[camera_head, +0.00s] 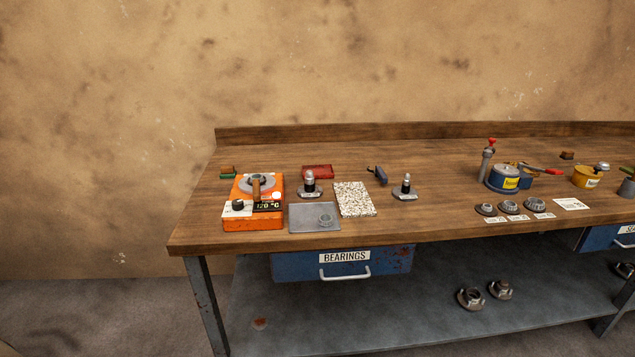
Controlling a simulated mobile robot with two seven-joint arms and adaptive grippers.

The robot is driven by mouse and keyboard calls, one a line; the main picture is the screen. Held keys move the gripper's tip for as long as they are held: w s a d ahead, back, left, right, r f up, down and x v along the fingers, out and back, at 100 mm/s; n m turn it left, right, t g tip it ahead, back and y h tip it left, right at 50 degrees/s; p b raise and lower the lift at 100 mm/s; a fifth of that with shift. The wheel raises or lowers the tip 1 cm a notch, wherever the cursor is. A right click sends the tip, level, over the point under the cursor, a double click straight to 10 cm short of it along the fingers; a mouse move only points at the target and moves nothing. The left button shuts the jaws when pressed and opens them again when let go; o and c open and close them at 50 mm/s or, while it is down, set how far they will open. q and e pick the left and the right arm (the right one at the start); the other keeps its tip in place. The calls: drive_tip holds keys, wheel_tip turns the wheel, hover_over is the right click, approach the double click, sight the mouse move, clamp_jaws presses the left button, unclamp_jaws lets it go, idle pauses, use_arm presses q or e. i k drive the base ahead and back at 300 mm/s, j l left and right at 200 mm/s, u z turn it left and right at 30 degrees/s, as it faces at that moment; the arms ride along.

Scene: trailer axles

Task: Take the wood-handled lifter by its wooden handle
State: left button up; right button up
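A tool with a brown, wood-coloured handle (256,190) lies on the orange heater (237,217) at the left of the workbench; it looks like the wood-handled lifter. Its handle points toward the front of the bench. Its far end meets a dark ring on the heater's round grey plate (272,185); I cannot tell whether it hooks the ring or only rests by it. The heater's display reads 120 °C. Neither of my grippers is in view.
A grey metal tray (303,222) with a small ring, a speckled mat (353,199) and a red block (317,171) lie right of the heater. Two upright spindles (310,184) (405,187) stand nearby. A blue pot (503,178) and several bearings are further right. The bench middle is mostly clear.

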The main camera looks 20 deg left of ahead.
sight(256, 184)
drive_tip(key=j+z, duration=0.45)
drive_tip(key=k+j+z, duration=0.1)
drive_tip(key=j+z, duration=0.3)
drive_tip(key=k+j+z, duration=0.15)
drive_tip(key=j, duration=0.15)
drive_tip(key=j+z, duration=0.15)
drive_tip(key=j, duration=0.15)
drive_tip(key=k+j+z, duration=0.15)
drive_tip(key=j, duration=0.15)
drive_tip(key=k+j, duration=0.2)
drive_tip(key=j, duration=0.25)
drive_tip(key=k+j+z, duration=0.1)
drive_tip(key=k+j, duration=0.15)
drive_tip(key=j, duration=0.15)
